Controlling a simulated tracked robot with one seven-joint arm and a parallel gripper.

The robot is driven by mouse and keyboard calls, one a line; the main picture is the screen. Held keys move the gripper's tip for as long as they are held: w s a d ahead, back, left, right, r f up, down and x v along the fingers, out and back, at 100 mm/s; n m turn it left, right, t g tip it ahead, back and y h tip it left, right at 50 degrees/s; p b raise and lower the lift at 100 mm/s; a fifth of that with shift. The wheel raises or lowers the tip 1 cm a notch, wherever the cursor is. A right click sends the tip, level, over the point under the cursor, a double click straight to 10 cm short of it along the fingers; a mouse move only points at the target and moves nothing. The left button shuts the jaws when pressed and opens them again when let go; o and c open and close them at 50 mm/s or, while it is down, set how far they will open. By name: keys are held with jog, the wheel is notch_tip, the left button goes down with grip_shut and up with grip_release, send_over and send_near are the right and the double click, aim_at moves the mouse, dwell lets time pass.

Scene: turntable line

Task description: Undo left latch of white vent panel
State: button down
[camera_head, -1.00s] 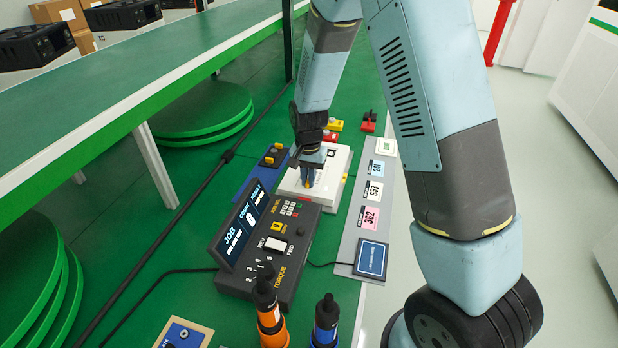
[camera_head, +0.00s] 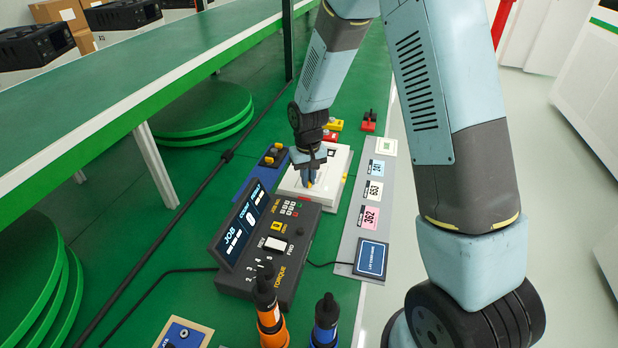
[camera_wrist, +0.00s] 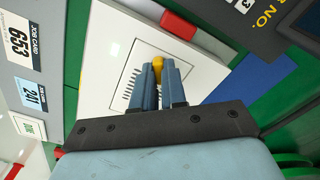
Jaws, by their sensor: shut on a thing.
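The white vent panel (camera_head: 335,181) lies on the green bench, behind the torque controller in the head view. Its white face and dark vent slots (camera_wrist: 130,88) show in the wrist view. My gripper (camera_wrist: 159,74) is shut on a yellow latch (camera_wrist: 158,64), a small knob between the two blue fingertips near the panel's edge. In the head view my gripper (camera_head: 309,181) is low over the panel's near part, with a bit of yellow at its tips. The fingers and wrist hide part of the panel, and I cannot tell the latch's exact angle.
The dark torque controller (camera_head: 274,246) stands just in front of the panel, with orange (camera_head: 271,326) and blue (camera_head: 326,322) drivers nearer. A grey strip of job cards (camera_head: 370,205) runs along the right. A blue piece with yellow knobs (camera_head: 270,158) lies left. A red block (camera_wrist: 178,25) sits by the panel's edge.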

jog(key=n, duration=0.5)
jog(key=shift+n, duration=2.5)
jog(key=c, duration=1.2)
grip_release()
jog(key=shift+o, duration=0.2)
notch_tip(320, 180, up, 14)
jog(key=shift+f, duration=0.15)
